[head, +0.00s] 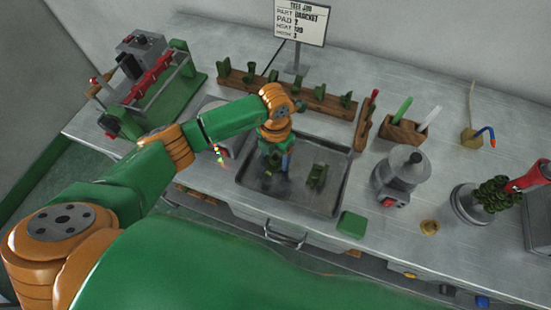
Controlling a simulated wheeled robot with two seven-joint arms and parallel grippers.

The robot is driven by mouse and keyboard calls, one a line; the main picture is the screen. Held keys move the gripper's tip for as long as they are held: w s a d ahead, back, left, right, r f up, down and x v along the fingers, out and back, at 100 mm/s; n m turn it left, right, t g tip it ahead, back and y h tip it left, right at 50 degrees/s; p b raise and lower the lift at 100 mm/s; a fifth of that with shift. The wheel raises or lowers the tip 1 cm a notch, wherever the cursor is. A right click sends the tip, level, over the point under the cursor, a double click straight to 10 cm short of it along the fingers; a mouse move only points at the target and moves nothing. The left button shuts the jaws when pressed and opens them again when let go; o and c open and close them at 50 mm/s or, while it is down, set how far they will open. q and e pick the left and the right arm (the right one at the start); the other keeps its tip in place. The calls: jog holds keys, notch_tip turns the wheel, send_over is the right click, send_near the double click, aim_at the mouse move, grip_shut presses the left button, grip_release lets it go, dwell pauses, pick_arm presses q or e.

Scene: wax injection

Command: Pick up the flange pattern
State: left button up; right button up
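My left gripper (273,168) points down into the left half of a shallow grey metal tray (310,209). Its fingers are small and dark here, and I cannot tell whether they are open or shut, or whether anything is between them. A green wax pattern (316,176) lies in the tray to the right of the gripper, apart from it. Several green patterns stand along a wooden rack (300,95) behind the tray. I cannot tell which pattern is the flange; the gripper and forearm hide part of the tray and rack. My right gripper is out of view.
A green block (351,224) sits by the tray's front right corner. A grey pot (405,170) stands right of the tray. A wooden holder with pens (405,131) is behind it. A sign (301,22) stands at the back. A green-based machine (150,85) is at left.

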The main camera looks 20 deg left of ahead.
pick_arm(q)
jog(key=c, duration=0.5)
jog(key=shift+w, duration=0.1)
